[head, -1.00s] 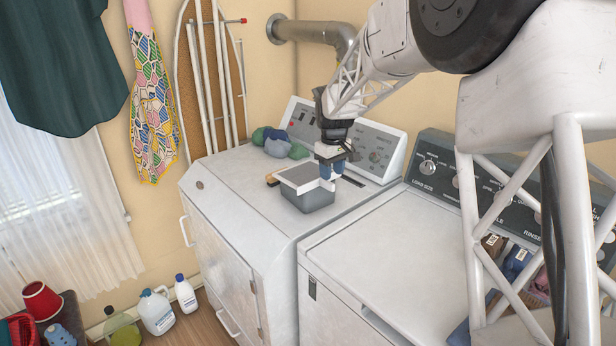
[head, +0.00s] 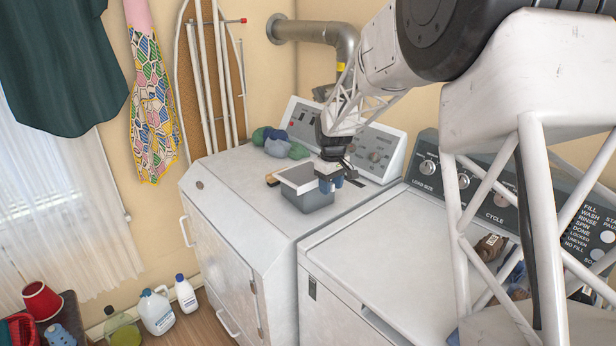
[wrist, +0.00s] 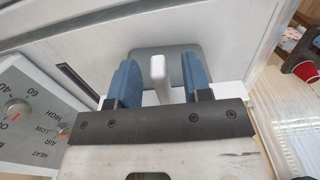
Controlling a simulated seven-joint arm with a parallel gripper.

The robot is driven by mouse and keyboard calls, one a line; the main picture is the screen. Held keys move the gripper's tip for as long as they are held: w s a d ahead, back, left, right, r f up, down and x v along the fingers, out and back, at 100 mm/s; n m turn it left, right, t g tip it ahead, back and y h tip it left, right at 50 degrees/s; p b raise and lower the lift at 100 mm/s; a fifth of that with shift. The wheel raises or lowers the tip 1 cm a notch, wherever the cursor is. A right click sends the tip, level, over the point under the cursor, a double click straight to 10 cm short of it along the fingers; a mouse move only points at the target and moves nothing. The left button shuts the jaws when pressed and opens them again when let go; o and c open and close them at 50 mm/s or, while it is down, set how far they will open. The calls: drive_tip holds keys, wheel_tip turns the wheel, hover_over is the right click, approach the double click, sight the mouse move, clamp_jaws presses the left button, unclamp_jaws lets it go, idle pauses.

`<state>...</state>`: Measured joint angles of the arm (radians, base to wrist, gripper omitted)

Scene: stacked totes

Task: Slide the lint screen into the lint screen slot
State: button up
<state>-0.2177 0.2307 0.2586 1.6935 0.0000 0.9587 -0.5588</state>
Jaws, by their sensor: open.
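In the wrist view, a white tab (wrist: 158,80), apparently the screen's handle, stands between the two open fingers (wrist: 160,85), with gaps on both sides. The lint screen slot (wrist: 78,80) is a dark narrow strip in the machine top, left of the fingers in the wrist view.
The control panel (head: 372,150) rises behind the slot area. Blue and green cloth bundles (head: 280,142) lie at the back left of the lid. A wooden-ended item (head: 272,180) lies beside the bin. The right machine's lid (head: 375,240) is clear in front.

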drive_tip(key=shift+c, duration=0.4)
clamp_jaws()
drive_tip(key=shift+r, duration=0.15)
drive_tip(key=shift+r, duration=0.45)
wheel_tip(320, 180, up, 3)
drive_tip(key=shift+s+f, duration=0.15)
drive_tip(key=shift+f, duration=0.05)
drive_tip(key=s+d+r, duration=0.1)
drive_tip(key=s+d, duration=0.2)
drive_tip(key=s, duration=1.2)
drive_tip(key=shift+s+d, duration=0.15)
drive_tip(key=shift+d, duration=0.05)
drive_tip(key=shift+r, duration=0.1)
